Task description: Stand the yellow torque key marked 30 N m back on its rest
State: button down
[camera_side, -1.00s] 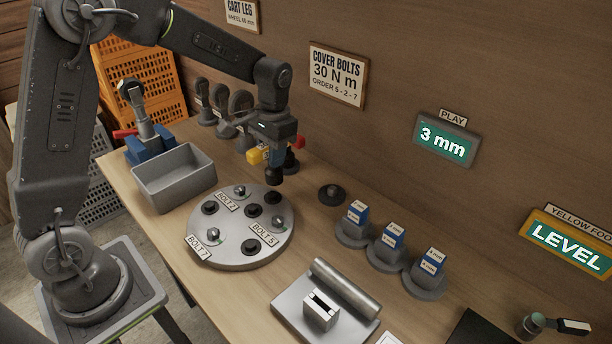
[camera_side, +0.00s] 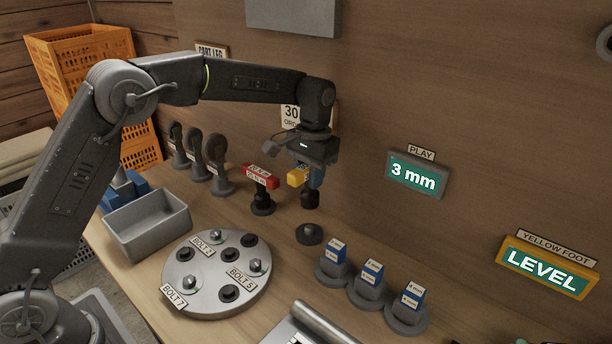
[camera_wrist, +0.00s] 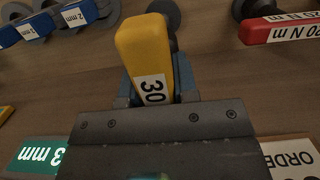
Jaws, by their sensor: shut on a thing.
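The yellow torque key (camera_side: 297,178) is in my gripper (camera_side: 312,172), which is shut on it. The key hangs upright, with its dark socket end (camera_side: 310,199) down. It is in the air, apart from the table. A bare round dark rest (camera_side: 309,235) lies just below it on the table. In the wrist view the yellow handle (camera_wrist: 143,47) shows a label reading 30, between my gripper's blue fingers (camera_wrist: 156,85); the rest of the label is hidden.
A red torque key (camera_side: 260,178) marked 20 N m stands close on the left. Blue-labelled blocks (camera_side: 371,272) on grey stands are at the right. The round bolt plate (camera_side: 202,307) and a grey bin (camera_side: 140,232) are at front left. The wall is close behind.

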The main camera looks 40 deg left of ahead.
aim_at(309, 193)
jog(key=shift+f, duration=2.85)
jog(key=shift+f, duration=0.2)
jog(key=shift+f, duration=0.4)
jog(key=shift+f, duration=0.7)
jog(key=shift+f, duration=0.15)
jog(key=c, duration=0.8)
grip_release()
